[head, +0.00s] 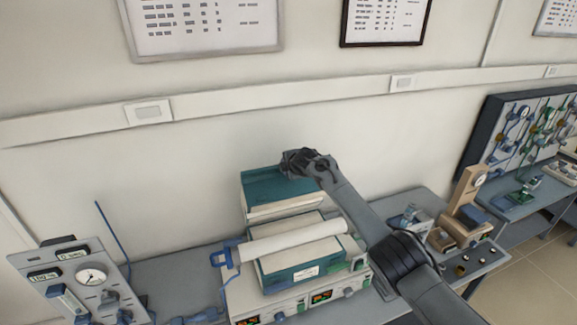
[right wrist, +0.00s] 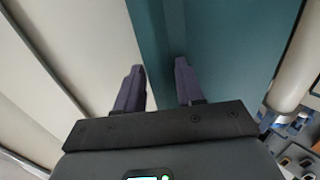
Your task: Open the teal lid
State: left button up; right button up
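The teal lid (head: 272,186) is a box-like panel with a pale lower edge. In the head view it stands raised behind the furnace's lower body, which has a teal front (head: 300,274). My right gripper (head: 296,160) is at the lid's top right corner. In the right wrist view the lid (right wrist: 225,50) fills the middle and right. My right gripper (right wrist: 158,72) is open there, its fingers apart around the lid's wall-side edge. I cannot tell whether they touch it. My left gripper is not in view.
A pale roller-like bar (head: 292,242) with a blue bracket (head: 226,257) crosses the furnace front. A gauge panel (head: 82,285) stands left, and a beige instrument (head: 468,215) stands right on the bench. The wall (head: 180,165) is close behind the lid.

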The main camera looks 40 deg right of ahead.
jog(key=shift+s+f, duration=0.1)
jog(key=shift+f, duration=0.25)
jog(key=shift+s+a+r, duration=0.2)
jog(key=shift+s+r, duration=0.15)
jog(key=shift+s, duration=0.2)
jog(key=b+v, duration=0.1)
jog(key=v, duration=0.8)
jog(key=shift+r, duration=0.5)
